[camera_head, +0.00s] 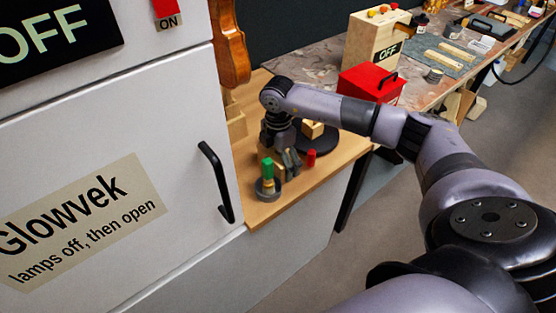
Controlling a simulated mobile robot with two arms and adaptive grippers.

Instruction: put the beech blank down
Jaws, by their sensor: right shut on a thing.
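My right gripper (289,163) reaches down over the wooden bench top (325,170), its fingers close together. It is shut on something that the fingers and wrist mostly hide. A tan wooden piece (265,155) shows just left of the fingers and may be the beech blank. I cannot tell whether it touches the bench. A light wooden block (313,129) sits on a black round disc (322,142) behind the gripper. My left gripper is not in view.
A green-topped piece (267,168) on a dark round base and a red cylinder (311,158) stand close to the gripper. A white cabinet (180,120) with a black handle (217,182) borders the bench at left. A red box (368,82) stands behind.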

